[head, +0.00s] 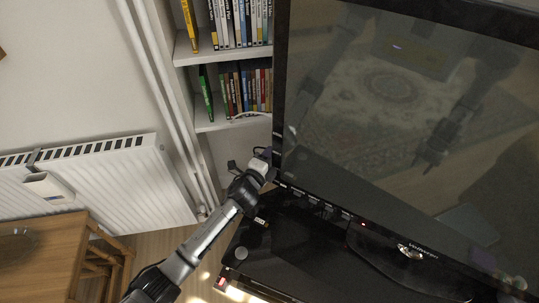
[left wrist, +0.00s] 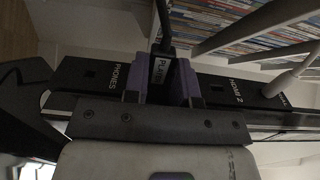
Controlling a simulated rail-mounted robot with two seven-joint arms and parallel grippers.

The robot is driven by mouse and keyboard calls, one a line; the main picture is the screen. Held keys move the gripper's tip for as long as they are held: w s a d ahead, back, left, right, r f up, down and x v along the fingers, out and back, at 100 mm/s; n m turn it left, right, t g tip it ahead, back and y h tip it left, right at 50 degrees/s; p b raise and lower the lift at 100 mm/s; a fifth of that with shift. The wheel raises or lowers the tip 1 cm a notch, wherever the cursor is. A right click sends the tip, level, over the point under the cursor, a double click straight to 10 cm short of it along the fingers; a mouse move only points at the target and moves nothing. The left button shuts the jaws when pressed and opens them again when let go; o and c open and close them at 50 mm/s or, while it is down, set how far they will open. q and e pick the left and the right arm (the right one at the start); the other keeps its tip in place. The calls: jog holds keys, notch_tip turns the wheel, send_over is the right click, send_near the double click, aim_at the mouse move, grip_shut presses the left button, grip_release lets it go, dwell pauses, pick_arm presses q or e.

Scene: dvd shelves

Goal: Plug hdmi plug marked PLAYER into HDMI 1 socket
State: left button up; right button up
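The black plug labelled PLAYER (left wrist: 160,70) is between the purple fingers of my left gripper (left wrist: 161,84) in the left wrist view, and the gripper is shut on it. Its black cable rises from it. The plug is over the TV's side panel, between the labels PHONES (left wrist: 122,100) and HDMI 2 (left wrist: 238,92). The HDMI 1 socket is hidden behind the plug and fingers, and I cannot tell whether the plug is seated. In the head view my left gripper (head: 264,158) is at the TV's (head: 279,120) lower left edge. My right gripper shows only as a screen reflection.
A white plug and cable (left wrist: 284,80) are at the panel right of HDMI 2. DVD shelves (head: 222,125) stand behind the TV on the left. A radiator (head: 130,180) and a wooden table (head: 50,255) are farther left. A dark stand (head: 300,245) is below the TV.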

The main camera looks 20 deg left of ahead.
pick_arm(q)
jog(key=o, duration=0.5)
jog(key=shift+s+a+p, duration=0.35)
jog(key=shift+s+p, duration=0.15)
jog(key=shift+s, duration=1.8)
jog(key=shift+s+a+p, duration=0.4)
jog(key=shift+s+p, duration=0.05)
jog(key=shift+s, duration=1.8)
jog(key=shift+s+a+p, duration=0.35)
jog(key=shift+s+p, duration=0.15)
jog(key=shift+s, duration=1.8)
